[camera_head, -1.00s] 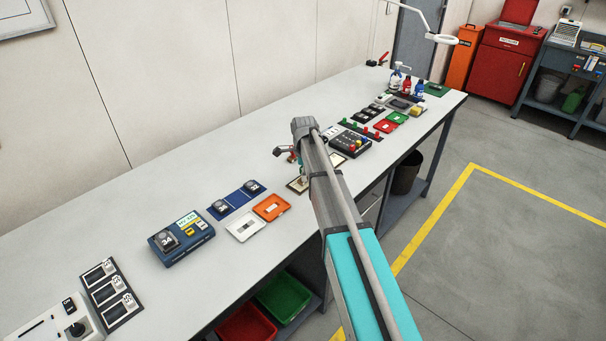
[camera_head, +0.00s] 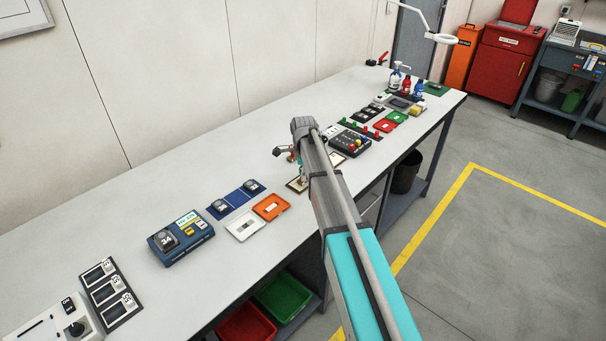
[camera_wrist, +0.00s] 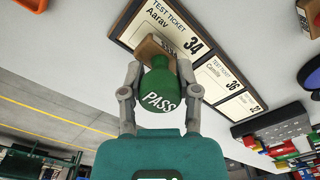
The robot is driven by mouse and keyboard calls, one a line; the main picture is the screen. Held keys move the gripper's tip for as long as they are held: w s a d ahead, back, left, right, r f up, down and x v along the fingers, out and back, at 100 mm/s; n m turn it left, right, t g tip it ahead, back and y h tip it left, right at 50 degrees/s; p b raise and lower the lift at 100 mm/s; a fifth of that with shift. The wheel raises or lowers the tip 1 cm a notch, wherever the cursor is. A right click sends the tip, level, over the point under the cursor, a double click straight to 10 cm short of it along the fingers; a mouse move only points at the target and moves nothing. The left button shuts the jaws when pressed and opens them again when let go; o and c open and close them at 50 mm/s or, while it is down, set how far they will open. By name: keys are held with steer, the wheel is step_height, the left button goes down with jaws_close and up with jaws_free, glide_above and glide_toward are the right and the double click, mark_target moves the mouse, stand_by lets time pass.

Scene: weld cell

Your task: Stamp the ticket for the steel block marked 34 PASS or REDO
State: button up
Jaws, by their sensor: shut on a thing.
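My gripper (camera_wrist: 160,92) is shut on a green stamp marked PASS (camera_wrist: 160,80) with a tan base. The base is at the test ticket for 34 (camera_wrist: 178,20), which bears the name Aarav. Whether the base touches the paper, I cannot tell. The tickets below it, one marked 36 (camera_wrist: 222,76), lie on the same dark board. In the head view, the steel block marked 34 (camera_head: 166,240) sits in a blue tester (camera_head: 188,246) with a lit display, too small to read surely. My arm hides part of the ticket area there.
A blue mat with two dark blocks (camera_head: 237,198), a white tray (camera_head: 245,228) and an orange tray (camera_head: 271,207) lie left of my arm. A button box (camera_head: 350,145) stands just right of it.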

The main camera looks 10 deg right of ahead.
steer(key=shift+f+b, duration=0.4)
steer(key=shift+b, duration=0.05)
stand_by(1.9)
steer(key=shift+r, duration=0.1)
steer(key=shift+r+p, duration=3.4)
steer(key=shift+p, duration=0.15)
steer(key=shift+s, duration=0.15)
